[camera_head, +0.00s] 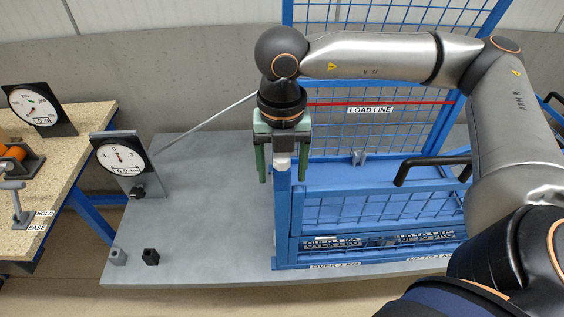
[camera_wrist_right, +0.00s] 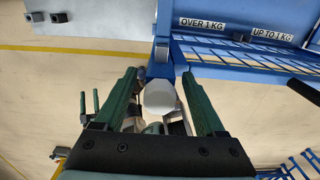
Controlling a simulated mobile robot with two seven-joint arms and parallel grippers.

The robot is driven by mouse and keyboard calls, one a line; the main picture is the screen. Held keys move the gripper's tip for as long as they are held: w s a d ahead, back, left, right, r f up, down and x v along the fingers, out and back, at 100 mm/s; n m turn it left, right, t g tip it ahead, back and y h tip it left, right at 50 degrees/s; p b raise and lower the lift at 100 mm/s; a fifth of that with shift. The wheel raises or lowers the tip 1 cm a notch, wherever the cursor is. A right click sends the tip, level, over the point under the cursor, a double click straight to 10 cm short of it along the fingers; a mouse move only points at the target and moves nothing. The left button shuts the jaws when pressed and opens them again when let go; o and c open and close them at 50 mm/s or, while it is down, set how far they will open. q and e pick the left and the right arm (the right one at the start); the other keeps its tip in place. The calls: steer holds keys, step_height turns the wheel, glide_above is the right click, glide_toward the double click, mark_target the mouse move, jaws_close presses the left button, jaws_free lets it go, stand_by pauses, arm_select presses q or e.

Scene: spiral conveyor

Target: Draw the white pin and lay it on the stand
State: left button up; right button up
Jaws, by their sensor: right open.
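My right gripper (camera_head: 284,172) is open, with its green fingers pointing down above the front left post of the blue frame. A white pin-like piece (camera_head: 283,145) shows between the fingers at the top of that post. In the right wrist view its round white end (camera_wrist_right: 160,97) lies between the spread fingers (camera_wrist_right: 165,88), with a visible gap on each side. Two small blocks, one black (camera_head: 150,257) and one grey (camera_head: 117,256), stand at the front left of the grey table; I cannot tell if they are the stand. Small green prongs (camera_wrist_right: 91,108) at left may be my left gripper.
The blue mesh frame (camera_head: 380,175) fills the right of the grey table (camera_head: 215,220). A dial gauge (camera_head: 121,157) stands at the table's left, and a grey rod (camera_head: 210,122) slants up behind it. The middle of the table is clear. A wooden bench (camera_head: 75,135) is at far left.

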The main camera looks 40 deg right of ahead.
steer(key=shift+c, duration=0.2)
jaws_close()
steer(key=shift+o, duration=0.2)
jaws_free()
